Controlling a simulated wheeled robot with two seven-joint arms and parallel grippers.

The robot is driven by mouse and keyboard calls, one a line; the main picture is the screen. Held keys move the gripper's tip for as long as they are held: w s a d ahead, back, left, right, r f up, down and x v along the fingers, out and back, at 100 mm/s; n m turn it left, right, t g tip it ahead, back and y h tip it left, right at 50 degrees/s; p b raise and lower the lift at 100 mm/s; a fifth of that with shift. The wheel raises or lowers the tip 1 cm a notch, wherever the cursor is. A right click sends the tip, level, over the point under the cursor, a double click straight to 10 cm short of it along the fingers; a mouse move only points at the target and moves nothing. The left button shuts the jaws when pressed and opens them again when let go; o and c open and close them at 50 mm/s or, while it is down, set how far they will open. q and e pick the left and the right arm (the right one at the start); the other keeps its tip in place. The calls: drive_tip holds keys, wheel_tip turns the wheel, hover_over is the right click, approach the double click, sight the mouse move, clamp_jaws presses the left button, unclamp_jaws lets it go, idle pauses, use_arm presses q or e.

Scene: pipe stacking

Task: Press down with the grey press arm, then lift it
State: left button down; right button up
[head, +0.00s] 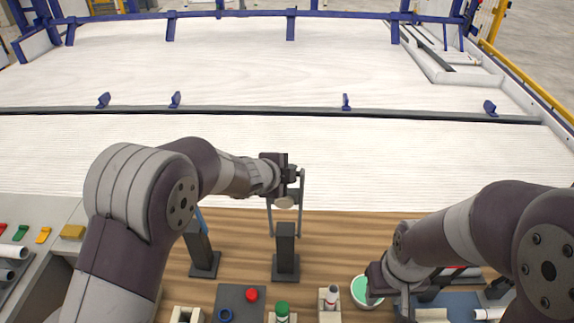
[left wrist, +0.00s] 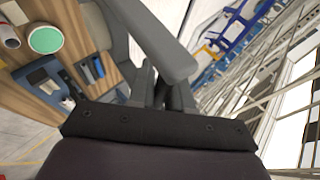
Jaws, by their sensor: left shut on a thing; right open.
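The grey press arm (head: 301,190) stands raised above a dark upright block (head: 286,240) on the wooden table. It also shows up close in the left wrist view (left wrist: 150,35) as a grey bar running up from between my fingers. My left gripper (head: 292,172) is shut on the press arm near its top. In the left wrist view my left gripper (left wrist: 160,88) has a finger on either side of the bar. My right gripper (head: 404,300) is open, low at the right, and partly hidden by its own arm.
A second dark post (head: 200,248) stands left of the press. A green-topped round container (head: 365,291) is near my right gripper. A red button (head: 252,295) and a green-capped item (head: 282,309) sit in front. A white ribbed surface (head: 400,160) lies clear behind the table.

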use_arm(q)
drive_tip(key=shift+s+f, duration=0.2)
drive_tip(key=shift+f, duration=0.4)
drive_tip(key=c, duration=1.2)
unclamp_jaws()
drive_tip(key=shift+o, duration=0.4)
drive_tip(key=shift+w+r, duration=0.1)
drive_tip(key=shift+w, duration=0.35)
drive_tip(key=p+v, duration=0.1)
drive_tip(key=v, duration=1.1)
drive_tip(key=shift+r, duration=0.3)
use_arm(e)
drive_tip(key=shift+w+r, duration=0.25)
drive_tip(key=shift+r, duration=0.3)
use_arm(q)
drive_tip(key=shift+s+a, duration=0.1)
drive_tip(key=shift+a, duration=0.1)
